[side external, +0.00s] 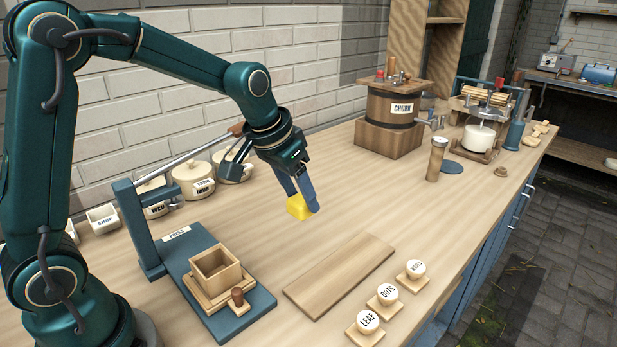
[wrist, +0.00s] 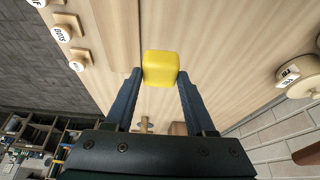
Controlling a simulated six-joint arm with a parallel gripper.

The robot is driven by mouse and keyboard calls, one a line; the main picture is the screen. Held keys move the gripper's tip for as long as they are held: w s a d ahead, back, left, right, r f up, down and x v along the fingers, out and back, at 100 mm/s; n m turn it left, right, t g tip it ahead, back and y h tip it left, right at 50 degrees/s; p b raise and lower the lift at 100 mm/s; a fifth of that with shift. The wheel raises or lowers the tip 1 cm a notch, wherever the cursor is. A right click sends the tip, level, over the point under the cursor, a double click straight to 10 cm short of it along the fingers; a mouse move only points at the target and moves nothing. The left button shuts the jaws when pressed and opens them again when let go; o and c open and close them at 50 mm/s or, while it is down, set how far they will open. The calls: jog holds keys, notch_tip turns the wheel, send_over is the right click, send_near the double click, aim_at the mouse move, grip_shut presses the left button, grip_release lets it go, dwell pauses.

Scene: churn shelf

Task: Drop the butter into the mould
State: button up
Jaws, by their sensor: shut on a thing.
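A yellow block of butter (side external: 298,207) is between the fingers of my gripper (side external: 304,203). In the wrist view the butter (wrist: 160,68) sits between both blue fingertips of the gripper (wrist: 160,76), which touch its sides. In the side view it appears low over the bench; I cannot tell the exact gap. The mould (side external: 216,271) is a square, open-topped wooden box on the blue press base (side external: 250,312), to the left of and nearer the camera than the gripper. The mould's inside looks empty.
A flat wooden board (side external: 340,274) lies right of the press. Stamps marked LEAF (side external: 368,322), DOTS (side external: 388,294) and another (side external: 416,268) stand along the front edge. The press lever (side external: 200,155) reaches over lidded pots (side external: 192,180). The churn (side external: 392,118) stands farther back.

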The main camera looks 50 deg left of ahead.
aim_at(286, 205)
jog(key=s+a+m+h, duration=0.1)
jog(key=m, duration=0.1)
jog(key=s+a+r+m, duration=0.1)
jog(key=s+m, duration=0.1)
jog(key=shift+a+h, duration=0.1)
jog(key=shift+h, duration=0.3)
jog(key=s+a+r+m+g+h, duration=0.1)
jog(key=s+a+m+g+h, duration=0.2)
jog(key=s+m, duration=1.05)
jog(key=shift+m+g, duration=0.25)
jog(key=shift+g, duration=0.45)
jog(key=shift+w+a+x, duration=0.15)
jog(key=shift+w+x, duration=0.05)
jog(key=shift+x, duration=0.9)
jog(key=shift+w+a+x, duration=0.1)
jog(key=shift+w+x, duration=0.1)
jog(key=shift+x, duration=0.95)
